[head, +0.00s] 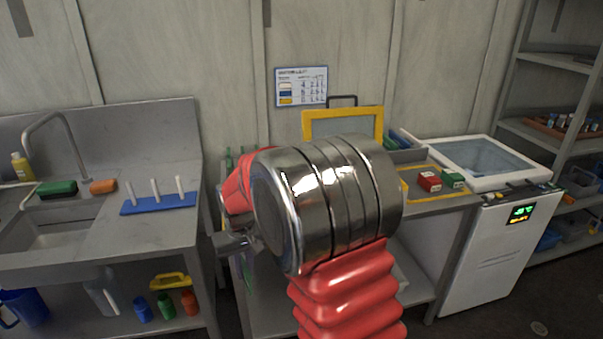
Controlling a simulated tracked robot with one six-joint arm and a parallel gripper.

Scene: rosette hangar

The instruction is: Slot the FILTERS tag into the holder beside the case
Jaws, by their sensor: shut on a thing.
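My gripper (232,242) shows only in part at the left of my large metal wrist, which hides most of it. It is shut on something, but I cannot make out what. I cannot pick out the FILTERS tag or its holder. A yellow-framed case (311,127) with a dark handle on top stands upright at the back of the middle bench. My arm covers its lower part, and the area beside it is partly hidden.
At left are a sink (50,238) and a blue rack (160,204) with white pegs. A chart (301,86) hangs on the wall.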

